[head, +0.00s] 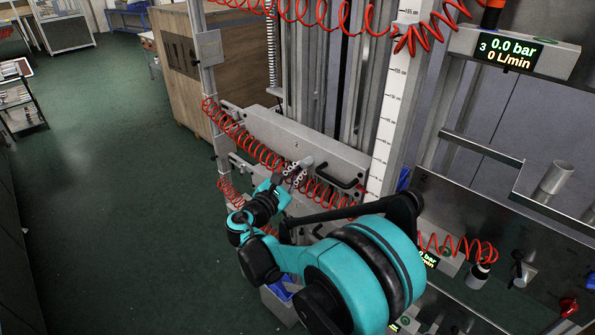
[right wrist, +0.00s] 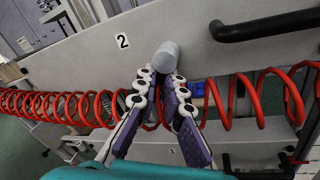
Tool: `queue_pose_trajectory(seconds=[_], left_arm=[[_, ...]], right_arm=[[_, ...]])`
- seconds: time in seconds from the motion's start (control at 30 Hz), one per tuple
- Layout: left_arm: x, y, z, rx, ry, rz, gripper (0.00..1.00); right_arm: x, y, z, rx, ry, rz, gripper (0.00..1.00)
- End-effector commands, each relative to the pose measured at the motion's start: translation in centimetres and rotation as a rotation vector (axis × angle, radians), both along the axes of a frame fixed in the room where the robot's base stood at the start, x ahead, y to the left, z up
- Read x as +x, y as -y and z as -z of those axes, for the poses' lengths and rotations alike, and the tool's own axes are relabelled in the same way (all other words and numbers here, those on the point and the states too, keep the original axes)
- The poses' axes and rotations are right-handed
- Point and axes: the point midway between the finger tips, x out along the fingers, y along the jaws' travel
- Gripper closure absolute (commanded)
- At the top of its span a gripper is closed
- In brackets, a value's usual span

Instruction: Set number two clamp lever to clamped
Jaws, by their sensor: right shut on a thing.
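The plate marked 2 (head: 265,128) is a long grey panel on the upright machine frame. The number two clamp lever (head: 304,161) shows as a short grey cylindrical grip at the plate's lower edge. In the right wrist view the lever (right wrist: 167,56) sticks out toward me, right of the "2" label (right wrist: 122,41). My right gripper (head: 294,175) reaches it from below. In the right wrist view the fingertips (right wrist: 163,80) stand at either side of the lever's lower end, shut on it. The lever's pivot is hidden. My left gripper is out of view.
A coiled red hose (head: 240,135) runs across the plate and behind my fingers. A black handle (right wrist: 270,24) is right of the lever. A pressure display (head: 512,50) and a panel with a red knob (head: 568,307) stand at right.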

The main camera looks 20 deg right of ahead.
Motion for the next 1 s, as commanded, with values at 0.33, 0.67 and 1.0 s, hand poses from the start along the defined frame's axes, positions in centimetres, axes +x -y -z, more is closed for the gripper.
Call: queue_pose_trajectory(seconds=[0.33, 0.67, 1.0], left_arm=[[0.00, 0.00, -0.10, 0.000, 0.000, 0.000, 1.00], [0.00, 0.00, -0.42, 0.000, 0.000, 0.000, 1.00], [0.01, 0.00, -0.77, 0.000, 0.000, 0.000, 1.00]], right_arm=[[-0.20, 0.21, -0.17, -0.020, -0.038, 0.006, 1.00], [-0.48, 0.34, -0.16, -0.092, -0.214, 0.006, 1.00], [-0.84, 0.48, -0.12, -0.174, -0.417, 0.005, 1.00]])
